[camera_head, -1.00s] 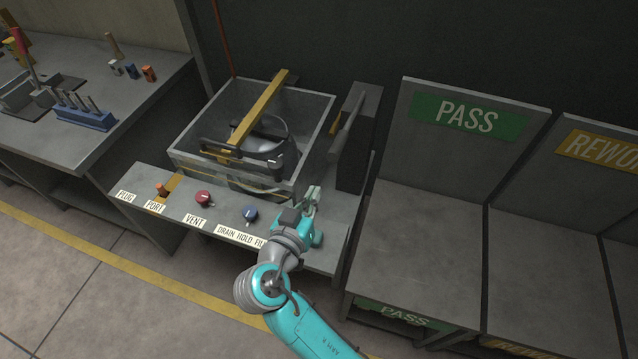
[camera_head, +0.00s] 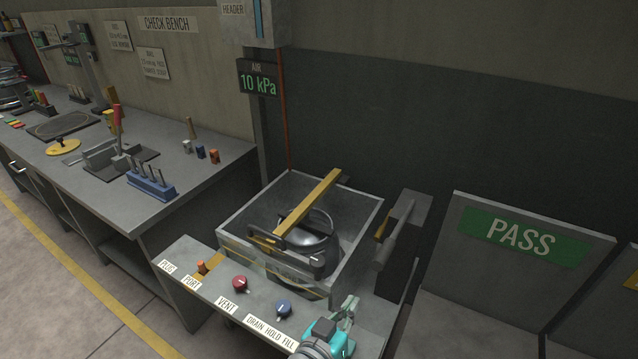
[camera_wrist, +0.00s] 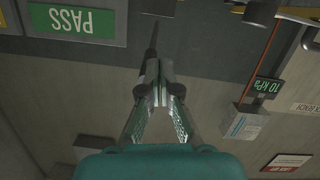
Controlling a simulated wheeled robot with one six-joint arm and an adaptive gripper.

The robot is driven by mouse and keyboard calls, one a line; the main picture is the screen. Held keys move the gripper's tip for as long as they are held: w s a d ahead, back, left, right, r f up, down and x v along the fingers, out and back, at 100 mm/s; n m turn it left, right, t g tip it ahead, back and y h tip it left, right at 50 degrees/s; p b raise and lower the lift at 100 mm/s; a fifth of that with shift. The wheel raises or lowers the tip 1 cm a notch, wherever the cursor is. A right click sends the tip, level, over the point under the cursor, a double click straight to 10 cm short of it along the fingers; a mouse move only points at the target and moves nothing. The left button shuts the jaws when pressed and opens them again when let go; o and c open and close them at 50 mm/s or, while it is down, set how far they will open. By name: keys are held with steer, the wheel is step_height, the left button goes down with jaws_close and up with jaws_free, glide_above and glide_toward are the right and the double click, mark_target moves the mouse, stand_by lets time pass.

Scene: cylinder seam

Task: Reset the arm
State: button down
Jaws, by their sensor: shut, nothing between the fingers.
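My gripper (camera_head: 347,308) is at the lower middle of the head view, over the front right part of the tank bench, right of the blue knob (camera_head: 283,308). Most of my arm is out of frame below. In the wrist view my gripper (camera_wrist: 158,88) shows with its fingers together and nothing between them. The wrist view is upside down, with the green PASS sign (camera_wrist: 73,22) at upper left and the 10 kPa display (camera_wrist: 267,87) at right.
The open tank (camera_head: 232,240) holds a metal cylinder (camera_head: 309,242) under a yellow bar (camera_head: 312,205). A dark upright block (camera_head: 400,240) stands right of the tank. A red knob (camera_head: 240,284) is on the front panel. The check bench (camera_head: 110,195) with tools is at left.

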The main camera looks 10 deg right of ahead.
steer(key=s+d+f+n+y, duration=0.3)
steer(key=s+f+n+y, duration=0.1)
steer(key=s+f, duration=0.35)
steer(key=s+d+f+n+y, duration=0.3)
steer(key=s+f+n+y, duration=0.1)
steer(key=s+f, duration=0.35)
steer(key=s+d+r+m+t+y, duration=0.1)
steer(key=s+r, duration=0.4)
steer(key=s, duration=0.5)
steer(key=s+r+m+t+y, duration=0.1)
steer(key=s+r, duration=0.3)
steer(key=s, duration=0.7)
steer(key=shift+s+d+r+t, duration=0.15)
steer(key=shift+d+r+t, duration=0.15)
steer(key=shift+d+r, duration=0.1)
